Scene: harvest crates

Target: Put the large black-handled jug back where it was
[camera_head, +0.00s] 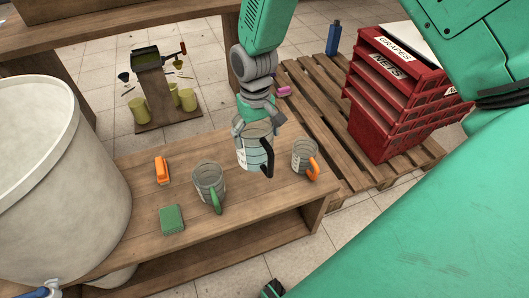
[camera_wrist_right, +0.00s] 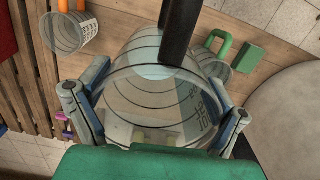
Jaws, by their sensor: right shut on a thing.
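The large clear jug (camera_head: 252,157) with a black handle is in my right gripper (camera_head: 256,117). The gripper comes down from above, with its fingers on two sides of the jug's upper part. In the right wrist view the jug (camera_wrist_right: 140,88) fills the middle between both fingers, and its black handle points to the top. The jug looks upright over the wooden bench (camera_head: 135,175), between a green-handled jug (camera_head: 208,178) on the left and a small orange-handled jug (camera_head: 301,157) on the right. I cannot tell whether its base touches the bench. My left gripper is not clearly seen.
An orange-handled brush-like thing (camera_head: 162,170) and a green block (camera_head: 172,219) lie on the bench. A large white tub (camera_head: 50,190) stands at left. Red stacked crates (camera_head: 385,125) and a blue bottle (camera_head: 333,38) stand on the pallet (camera_head: 310,105). Bare bench lies in front of the held jug.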

